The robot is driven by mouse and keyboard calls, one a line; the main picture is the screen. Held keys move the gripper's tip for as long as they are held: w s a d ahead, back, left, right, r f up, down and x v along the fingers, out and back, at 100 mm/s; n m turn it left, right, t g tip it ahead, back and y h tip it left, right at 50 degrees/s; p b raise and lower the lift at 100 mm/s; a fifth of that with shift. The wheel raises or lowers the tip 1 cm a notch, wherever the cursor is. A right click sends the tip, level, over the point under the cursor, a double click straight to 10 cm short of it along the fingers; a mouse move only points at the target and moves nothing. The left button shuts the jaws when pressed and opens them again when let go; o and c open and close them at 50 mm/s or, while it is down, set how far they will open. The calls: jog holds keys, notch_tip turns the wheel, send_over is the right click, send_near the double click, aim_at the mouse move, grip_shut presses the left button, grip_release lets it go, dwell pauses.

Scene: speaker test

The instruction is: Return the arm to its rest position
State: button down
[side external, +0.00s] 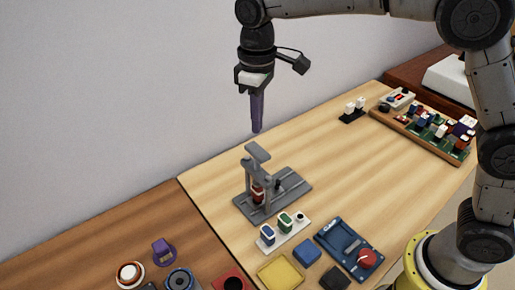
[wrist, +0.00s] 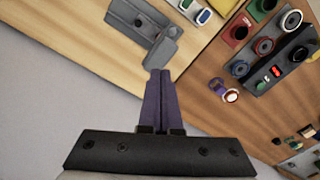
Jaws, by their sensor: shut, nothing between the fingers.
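My gripper (side external: 257,130) has long purple fingers that point down. It hangs in the air above and behind the grey test stand (side external: 287,192), near the wall. The fingers are closed together with nothing between them; they also show shut in the wrist view (wrist: 160,72). The grey stand holds a small red part (side external: 258,193) under its top plate. In the wrist view the fingertips appear just below the stand's grey top plate (wrist: 162,48), but in the side view they are clear of it.
A white holder with blue and green parts (side external: 286,231), a yellow pad (side external: 281,274) and a blue tray (side external: 338,247) with a red knob lie in front of the stand. A crowded wooden tray (side external: 398,119) sits at the far right. The table between is mostly clear.

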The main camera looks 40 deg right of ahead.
jog(key=shift+r, duration=0.1)
jog(key=shift+w+d+r, duration=0.1)
jog(key=shift+d+r, duration=0.15)
jog(key=shift+d, duration=0.05)
jog(key=s+d+r+m+t, duration=0.3)
jog(key=s+d+r, duration=0.8)
jog(key=s+d, duration=0.1)
jog(key=s+d+f+m+t, duration=0.2)
jog(key=s+d+f+m, duration=0.1)
jog(key=s+f, duration=0.7)
jog(key=s+d, duration=0.1)
jog(key=s, duration=0.3)
jog(key=shift+s+d+t, duration=0.2)
jog(key=shift+s+t, duration=0.1)
jog(key=shift+s, duration=0.1)
